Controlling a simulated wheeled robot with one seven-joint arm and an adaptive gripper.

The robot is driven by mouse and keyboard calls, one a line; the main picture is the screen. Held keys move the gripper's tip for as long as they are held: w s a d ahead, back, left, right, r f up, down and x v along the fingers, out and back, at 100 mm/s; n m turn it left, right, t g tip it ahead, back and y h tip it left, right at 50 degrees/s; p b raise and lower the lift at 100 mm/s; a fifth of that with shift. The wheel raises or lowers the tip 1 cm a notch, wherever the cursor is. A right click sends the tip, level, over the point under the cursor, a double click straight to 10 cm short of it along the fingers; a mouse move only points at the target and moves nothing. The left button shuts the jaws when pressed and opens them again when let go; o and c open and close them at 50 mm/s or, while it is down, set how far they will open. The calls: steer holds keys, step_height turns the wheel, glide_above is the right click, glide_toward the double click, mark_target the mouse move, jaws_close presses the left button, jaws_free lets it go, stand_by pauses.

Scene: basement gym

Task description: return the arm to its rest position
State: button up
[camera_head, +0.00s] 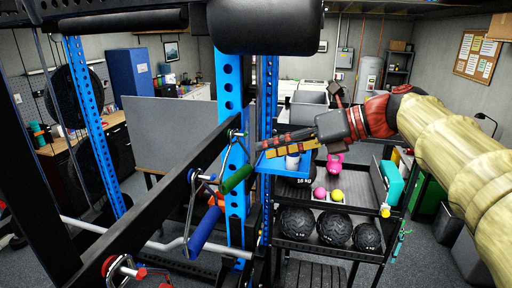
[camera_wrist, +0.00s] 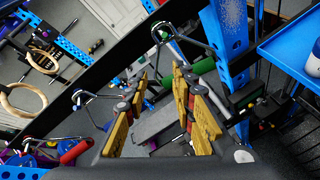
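My gripper (camera_head: 262,148) is at the end of my arm, which reaches in from the right in the head view and points left toward the blue rack upright. In the wrist view my gripper (camera_wrist: 160,80) shows two yellow-padded fingers standing apart, with nothing held between them. In the head view the fingers are near a small blue tray (camera_head: 270,168) and the green handle (camera_head: 237,179); I cannot tell whether they touch anything.
A blue rack upright (camera_head: 233,100) and a long black beam (camera_head: 150,196) stand close by, with a blue handle (camera_head: 205,229) hanging below. A white bottle (camera_head: 292,161) stands on the tray. A shelf rack (camera_head: 312,252) holds black balls. A black padded roller (camera_head: 265,25) is overhead.

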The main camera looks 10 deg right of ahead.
steer(key=s+d+f+n+h+b, duration=0.1)
steer(key=s+d+f+n+h, duration=0.15)
steer(key=f+n, duration=0.55)
steer(key=s+d+f+n+h+b, duration=0.1)
steer(key=d+f+n+h, duration=0.3)
steer(key=f, duration=0.6)
steer(key=s+d+f+n+h+b, duration=0.1)
steer(key=s+f+n+b, duration=0.5)
steer(key=f, duration=0.6)
steer(key=s+d+f+n+h+b, duration=0.1)
steer(key=s+f+n+b, duration=0.4)
steer(key=f+b, duration=0.5)
steer(key=s+d+f+n+h+b, duration=0.1)
steer(key=s+f+n+h+b, duration=0.2)
steer(key=f, duration=1.1)
steer(key=s+n+b, duration=0.3)
steer(key=s+b, duration=0.3)
steer(key=shift+s+d+f+n, duration=0.2)
steer(key=shift+f+n, duration=0.1)
steer(key=shift+f, duration=0.1)
steer(key=shift+o, duration=0.6)
